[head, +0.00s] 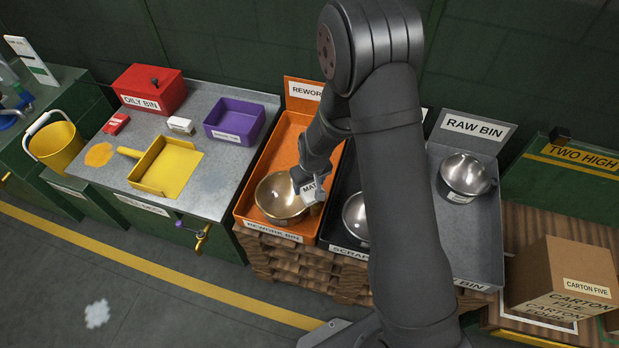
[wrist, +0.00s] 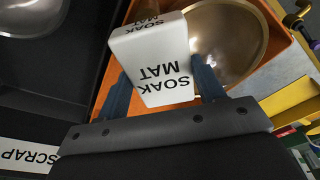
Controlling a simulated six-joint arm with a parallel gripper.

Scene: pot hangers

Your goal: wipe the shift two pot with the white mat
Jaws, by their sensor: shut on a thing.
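My gripper (head: 311,196) is shut on the white mat (wrist: 165,80), a block marked "SOAK MAT", which sits between the two fingers in the wrist view. In the head view the mat (head: 309,188) is at the right rim of a brassy round pot (head: 275,196) in the orange rework bin (head: 282,147). The wrist view shows this pot (wrist: 235,35) just beyond the mat; I cannot tell if they touch. Two more metal pots stand in the scrap bin (head: 353,212) and the raw bin (head: 465,172). I cannot read "shift two" on any pot.
My arm hides much of the scrap bin. Left of the rework bin, a grey bench (head: 222,172) carries a red oily bin (head: 150,88), a purple tray (head: 234,120) and a yellow dustpan (head: 167,168). A yellow bucket (head: 58,147) is further left. Cartons (head: 565,275) stand at right.

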